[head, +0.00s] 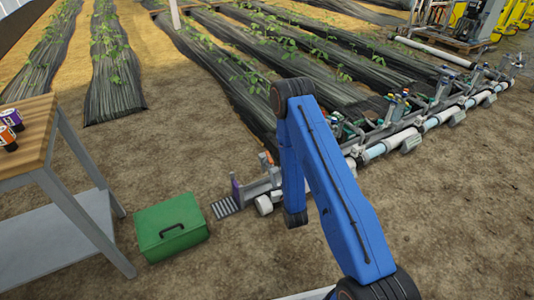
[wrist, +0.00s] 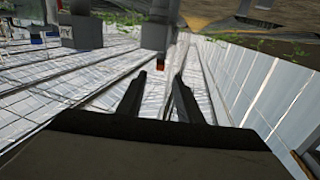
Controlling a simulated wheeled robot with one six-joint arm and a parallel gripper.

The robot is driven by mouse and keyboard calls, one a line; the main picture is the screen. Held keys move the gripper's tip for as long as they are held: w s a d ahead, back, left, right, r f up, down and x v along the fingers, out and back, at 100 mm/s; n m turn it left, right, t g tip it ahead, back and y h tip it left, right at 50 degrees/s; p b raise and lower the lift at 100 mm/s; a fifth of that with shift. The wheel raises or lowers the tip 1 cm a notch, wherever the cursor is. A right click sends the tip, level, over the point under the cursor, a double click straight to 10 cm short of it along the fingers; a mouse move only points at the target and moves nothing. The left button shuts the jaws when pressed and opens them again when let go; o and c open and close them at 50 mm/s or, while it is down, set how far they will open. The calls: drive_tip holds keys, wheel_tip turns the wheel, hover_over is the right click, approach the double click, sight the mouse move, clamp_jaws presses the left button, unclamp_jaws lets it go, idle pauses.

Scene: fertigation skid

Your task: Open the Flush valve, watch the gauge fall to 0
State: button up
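A long pipe assembly with white and pale blue sections (head: 375,151) runs along the right side in the head view. Small valves with red, blue and green parts (head: 392,97) stand on it. They are too small to read labels, so I cannot tell which is the Flush valve. I cannot make out a gauge face. In the wrist view my gripper (wrist: 160,77) shows two dark fingers apart with nothing between them. A small orange-tipped dark part (wrist: 160,65) hangs beyond the fingertips. My blue arm hides part of the pipe assembly in the head view.
A green box with a black handle (head: 170,228) sits on the soil. A wooden-topped table (head: 38,125) with small cans (head: 10,120) stands at the left. Covered plant rows (head: 115,85) lie behind. Bare soil at the lower right is clear.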

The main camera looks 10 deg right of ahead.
sight(267, 152)
drive_tip(key=w, duration=1)
drive_tip(key=w+a, duration=0.1)
drive_tip(key=w, duration=0.5)
drive_tip(key=shift+a, duration=0.1)
clamp_jaws()
